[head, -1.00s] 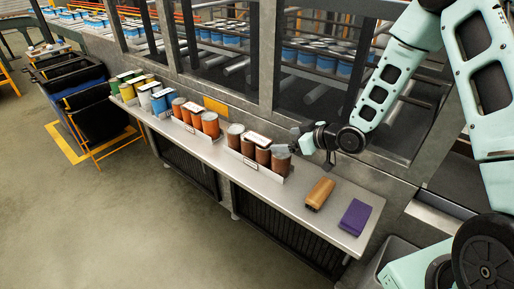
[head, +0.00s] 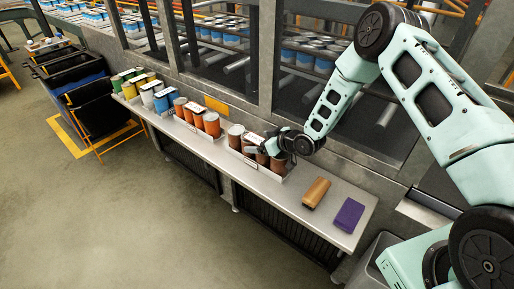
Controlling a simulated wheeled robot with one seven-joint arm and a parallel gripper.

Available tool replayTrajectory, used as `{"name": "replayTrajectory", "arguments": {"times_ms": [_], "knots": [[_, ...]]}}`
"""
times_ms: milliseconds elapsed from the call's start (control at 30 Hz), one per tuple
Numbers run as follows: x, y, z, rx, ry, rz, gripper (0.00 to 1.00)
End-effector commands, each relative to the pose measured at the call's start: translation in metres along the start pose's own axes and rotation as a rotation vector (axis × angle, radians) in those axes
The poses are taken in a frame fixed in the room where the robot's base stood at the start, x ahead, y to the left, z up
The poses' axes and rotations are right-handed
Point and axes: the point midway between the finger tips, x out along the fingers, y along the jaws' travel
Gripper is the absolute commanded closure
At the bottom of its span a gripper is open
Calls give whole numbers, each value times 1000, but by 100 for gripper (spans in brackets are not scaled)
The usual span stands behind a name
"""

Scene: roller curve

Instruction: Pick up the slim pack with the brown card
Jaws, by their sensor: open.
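The brown group stands in a low labelled tray (head: 252,162) on the steel shelf. It holds round brown cans, one clear at its left end (head: 236,138). A slim pack with a pale top (head: 252,138) stands among them, and its brown front is partly covered. My gripper (head: 257,149) is open, reaching left just above and against the group in the picture. I cannot tell whether a finger touches the pack. The finger details are small, and the gripper hides parts of the cans behind it.
Trays of orange cans (head: 211,125) and of green, yellow, white and blue packs stand further left. A tan-brown pack (head: 316,192) and a purple pack (head: 348,214) lie on the right end of the shelf (head: 285,200). Window posts rise behind.

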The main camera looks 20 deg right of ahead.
Motion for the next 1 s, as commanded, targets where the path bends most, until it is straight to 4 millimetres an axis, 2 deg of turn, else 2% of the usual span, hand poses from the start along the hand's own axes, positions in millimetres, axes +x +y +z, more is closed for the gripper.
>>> {"name": "replayTrajectory", "arguments": {"times_ms": [267,600,1000], "knots": [[3,0,0,0,1,1,11],[3,0,0,0,1,1,100],[0,1,-9,-2,10,2,100]]}}
